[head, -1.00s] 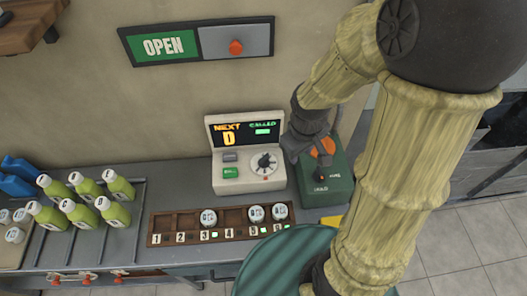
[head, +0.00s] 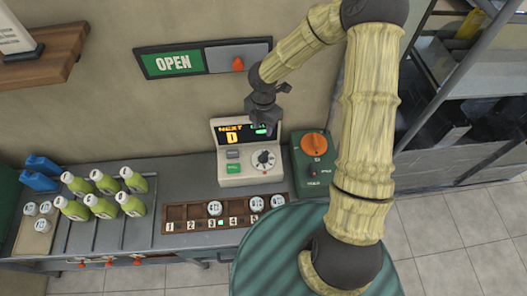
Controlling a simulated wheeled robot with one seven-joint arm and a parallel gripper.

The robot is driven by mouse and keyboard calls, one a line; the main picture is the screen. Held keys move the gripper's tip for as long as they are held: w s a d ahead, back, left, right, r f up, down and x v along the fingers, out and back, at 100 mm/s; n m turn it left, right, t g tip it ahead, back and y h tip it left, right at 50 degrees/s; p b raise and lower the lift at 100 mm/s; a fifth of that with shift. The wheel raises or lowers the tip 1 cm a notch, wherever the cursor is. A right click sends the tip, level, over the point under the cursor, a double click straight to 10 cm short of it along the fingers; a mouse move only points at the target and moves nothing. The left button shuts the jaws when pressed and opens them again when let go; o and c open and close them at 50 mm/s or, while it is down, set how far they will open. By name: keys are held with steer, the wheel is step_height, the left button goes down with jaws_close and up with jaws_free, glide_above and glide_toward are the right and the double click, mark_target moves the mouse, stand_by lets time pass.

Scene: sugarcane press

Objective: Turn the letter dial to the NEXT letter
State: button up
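The cream call machine (head: 235,168) stands on the grey counter against the wall. Its dark screen (head: 232,134) shows NEXT with the letter D in orange, and a green box partly hidden by my gripper. The round letter dial (head: 263,160) with a dark knob is on the machine's front right. A grey button and a green button (head: 233,169) sit left of the dial. My gripper (head: 264,122) points down in front of the screen's right part, above the dial and apart from it. Its fingers are small and dark, so I cannot tell how far apart they are.
A green box with an orange knob (head: 314,144) stands right of the machine. A wooden numbered rack (head: 190,226) with several white-lidded pucks lies in front. Green bottles (head: 105,182) stand at left. An OPEN sign (head: 172,63) hangs above.

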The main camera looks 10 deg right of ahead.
mark_target(263, 155)
step_height(263, 155, down, 17)
steer(key=shift+f+p, duration=0.2)
steer(key=shift+p, duration=0.9)
steer(key=shift+c, duration=0.2)
jaws_close()
